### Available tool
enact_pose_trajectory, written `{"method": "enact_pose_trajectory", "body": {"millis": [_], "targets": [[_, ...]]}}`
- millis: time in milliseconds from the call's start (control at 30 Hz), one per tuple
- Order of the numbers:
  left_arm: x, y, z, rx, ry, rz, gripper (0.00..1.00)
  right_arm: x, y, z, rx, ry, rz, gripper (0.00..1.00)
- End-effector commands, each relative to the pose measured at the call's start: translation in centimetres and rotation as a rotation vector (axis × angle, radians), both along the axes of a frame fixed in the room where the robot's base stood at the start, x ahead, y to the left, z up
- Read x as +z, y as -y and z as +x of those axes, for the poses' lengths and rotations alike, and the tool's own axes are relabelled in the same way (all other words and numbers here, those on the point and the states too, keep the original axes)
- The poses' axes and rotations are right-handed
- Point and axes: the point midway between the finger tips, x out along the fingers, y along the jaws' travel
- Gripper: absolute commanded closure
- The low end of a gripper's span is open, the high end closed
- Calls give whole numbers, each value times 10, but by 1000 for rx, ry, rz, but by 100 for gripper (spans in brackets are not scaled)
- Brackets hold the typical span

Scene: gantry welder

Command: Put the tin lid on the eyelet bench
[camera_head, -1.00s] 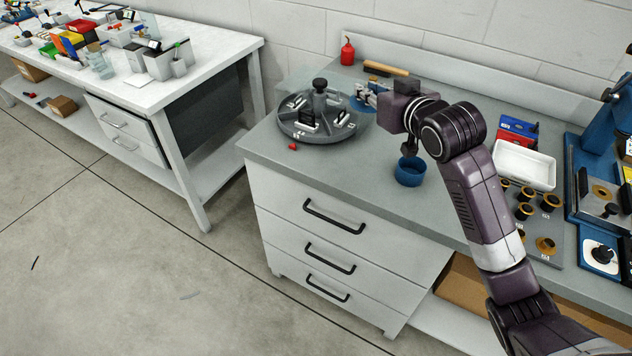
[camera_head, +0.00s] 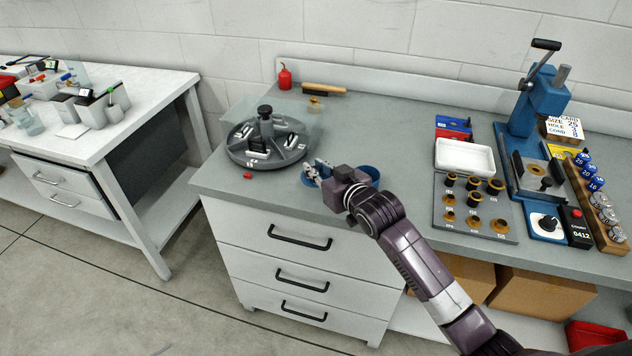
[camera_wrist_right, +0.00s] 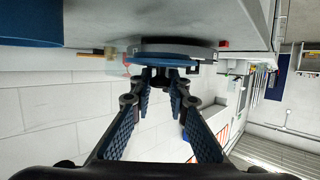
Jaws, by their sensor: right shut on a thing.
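The tin lid (camera_head: 308,181) is a flat blue disc held at the fingertips of my right gripper (camera_head: 314,173). In the right wrist view the lid (camera_wrist_right: 172,59) shows nearly edge-on at the tips of the fingers (camera_wrist_right: 163,76). My right gripper is shut on it over the front part of the grey eyelet bench (camera_head: 400,125). I cannot tell whether the lid touches the bench top. The open blue tin (camera_head: 370,174) stands just right of the gripper, partly hidden behind my wrist. My left gripper is not in view.
A round grey divided tray (camera_head: 240,157) stands left of the lid, with a small red piece (camera_head: 247,176) in front. A white tray (camera_head: 464,157), a plate of brass dies (camera_head: 475,217) and a blue press (camera_head: 537,105) stand right. The bench's back middle is clear.

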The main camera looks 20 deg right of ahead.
Motion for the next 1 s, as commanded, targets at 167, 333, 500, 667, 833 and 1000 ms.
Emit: {"method": "enact_pose_trajectory", "body": {"millis": [167, 333, 500, 667, 833, 1000], "targets": [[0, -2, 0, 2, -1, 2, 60, -20, 0, -1, 0, -4, 0, 100], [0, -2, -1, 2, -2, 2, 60, -43, -1, 0, 0, -2, 0, 100], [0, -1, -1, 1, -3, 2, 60, -46, -1, 0, 1, 1, 0, 100], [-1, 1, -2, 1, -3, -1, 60, -47, 0, 0, 1, 0, 0, 100], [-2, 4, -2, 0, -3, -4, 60, -49, 0, 0, 0, 0, -1, 79], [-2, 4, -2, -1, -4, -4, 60, -49, 0, 0, 0, 0, 0, 67]]}}
